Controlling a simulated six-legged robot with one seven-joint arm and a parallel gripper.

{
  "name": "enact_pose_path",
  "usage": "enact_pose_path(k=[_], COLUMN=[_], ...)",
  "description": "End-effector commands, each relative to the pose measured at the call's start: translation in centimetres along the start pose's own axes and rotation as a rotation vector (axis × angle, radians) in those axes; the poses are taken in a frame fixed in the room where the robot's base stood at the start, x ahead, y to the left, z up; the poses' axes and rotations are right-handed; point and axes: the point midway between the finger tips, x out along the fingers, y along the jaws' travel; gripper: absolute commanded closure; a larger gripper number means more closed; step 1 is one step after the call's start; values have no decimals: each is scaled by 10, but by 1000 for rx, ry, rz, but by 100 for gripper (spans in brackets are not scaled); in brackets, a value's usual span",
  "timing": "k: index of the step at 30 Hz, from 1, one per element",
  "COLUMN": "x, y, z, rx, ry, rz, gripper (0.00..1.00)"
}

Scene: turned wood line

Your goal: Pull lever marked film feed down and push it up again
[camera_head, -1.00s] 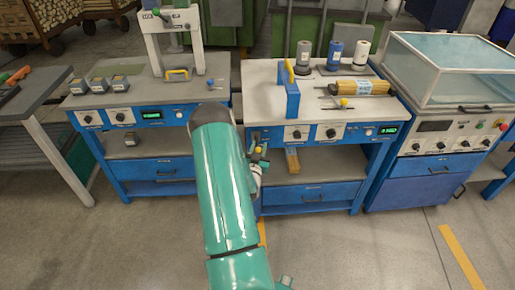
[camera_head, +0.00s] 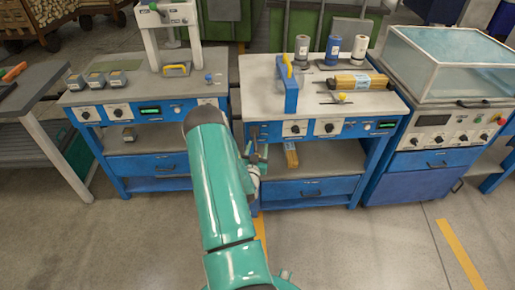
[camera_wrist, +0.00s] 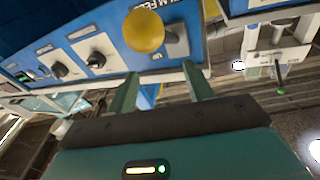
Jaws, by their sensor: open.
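The film feed lever shows in the wrist view as a round yellow knob (camera_wrist: 144,31) in front of a blue and white panel. Part of a label reading like "FILM FEED" is above it, and a small "UP" mark is below. My gripper (camera_wrist: 160,70) is open and empty. Its two green fingers point at the panel, with the knob just beyond and above the gap between their tips. Whether they touch it cannot be told. In the head view my gripper (camera_head: 256,158) is at the left front of the right workbench; the lever is not clear there.
The right workbench (camera_head: 262,74) carries a blue upright frame (camera_head: 287,88), several spools and a wooden bundle (camera_head: 357,80). The left workbench (camera_head: 135,94) stands close beside it. A glass-topped machine (camera_head: 450,65) stands at the right. The front floor is open.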

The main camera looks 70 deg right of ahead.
Motion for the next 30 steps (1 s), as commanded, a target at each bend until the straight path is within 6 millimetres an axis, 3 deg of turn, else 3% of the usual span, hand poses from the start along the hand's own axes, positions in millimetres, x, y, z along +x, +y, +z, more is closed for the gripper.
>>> enact_pose_path(k=[18, 23, 30], x=[-119, -131, -132], y=[0, 1, 1], z=[1, 0, 0], rx=[-1, 0, 0], ry=[-3, -1, 0], rz=[-1, 0, 0], gripper=[48, 48, 48])
